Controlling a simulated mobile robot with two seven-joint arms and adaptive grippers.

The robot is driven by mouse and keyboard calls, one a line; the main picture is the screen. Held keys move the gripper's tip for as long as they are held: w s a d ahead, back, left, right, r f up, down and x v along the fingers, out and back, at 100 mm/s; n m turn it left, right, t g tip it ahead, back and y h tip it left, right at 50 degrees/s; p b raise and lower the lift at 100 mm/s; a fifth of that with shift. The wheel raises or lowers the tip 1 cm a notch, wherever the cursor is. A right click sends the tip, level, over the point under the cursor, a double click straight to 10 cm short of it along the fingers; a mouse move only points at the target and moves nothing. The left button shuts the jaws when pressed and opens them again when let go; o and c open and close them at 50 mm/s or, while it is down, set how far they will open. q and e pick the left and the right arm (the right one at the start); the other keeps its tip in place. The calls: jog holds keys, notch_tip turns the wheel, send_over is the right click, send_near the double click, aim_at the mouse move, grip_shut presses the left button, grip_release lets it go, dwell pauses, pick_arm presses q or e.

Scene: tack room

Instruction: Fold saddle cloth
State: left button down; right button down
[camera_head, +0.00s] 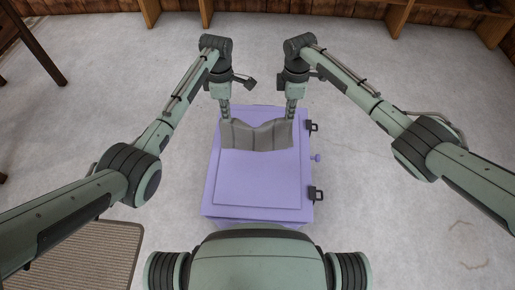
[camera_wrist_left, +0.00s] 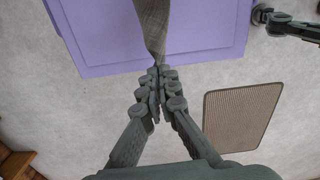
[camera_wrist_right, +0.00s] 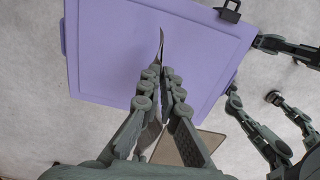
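The grey saddle cloth (camera_head: 256,137) spans between my two grippers over the far part of a purple cabinet top (camera_head: 260,180). Its upper edge sags in the middle. My left gripper (camera_head: 224,116) is shut on the cloth's far left corner, and the left wrist view shows the cloth (camera_wrist_left: 153,28) pinched at the fingertips (camera_wrist_left: 157,72). My right gripper (camera_head: 290,116) is shut on the far right corner, and the right wrist view shows the cloth edge-on (camera_wrist_right: 162,42) at the fingertips. Whether the cloth's near edge touches the top cannot be told.
The near part of the cabinet top is bare. A brown mat (camera_head: 85,255) lies on the floor at lower left. Wooden shelving (camera_head: 340,8) stands at the back.

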pick_arm(q)
jog(key=shift+r, duration=0.4)
pick_arm(e)
jog(key=shift+r, duration=0.35)
pick_arm(q)
jog(key=shift+w+f, duration=0.1)
jog(key=shift+f, duration=0.05)
pick_arm(e)
jog(key=shift+f, duration=0.15)
